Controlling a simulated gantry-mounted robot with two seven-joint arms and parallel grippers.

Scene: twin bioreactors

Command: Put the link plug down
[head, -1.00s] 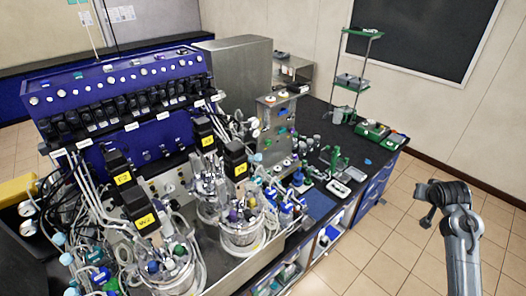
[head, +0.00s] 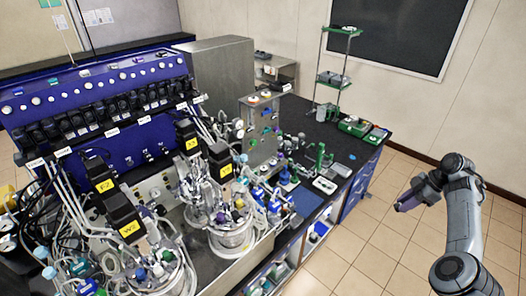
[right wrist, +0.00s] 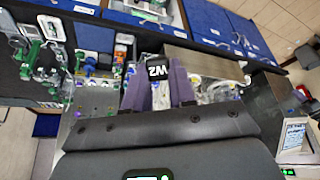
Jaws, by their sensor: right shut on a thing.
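The tag carries white marks that look like an upside-down W2. I take this piece for the link plug; its lower part is hidden by the gripper body. The plug is too small to tell in the head view. My left gripper is not in view.
The bioreactor vessels (head: 232,232) with tubing and black motors stand on the bench's left part. A blue mat (head: 306,203), a white tray (head: 324,185) and green-based racks (head: 354,127) lie toward the bench's right end. The tiled floor right of the bench is clear.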

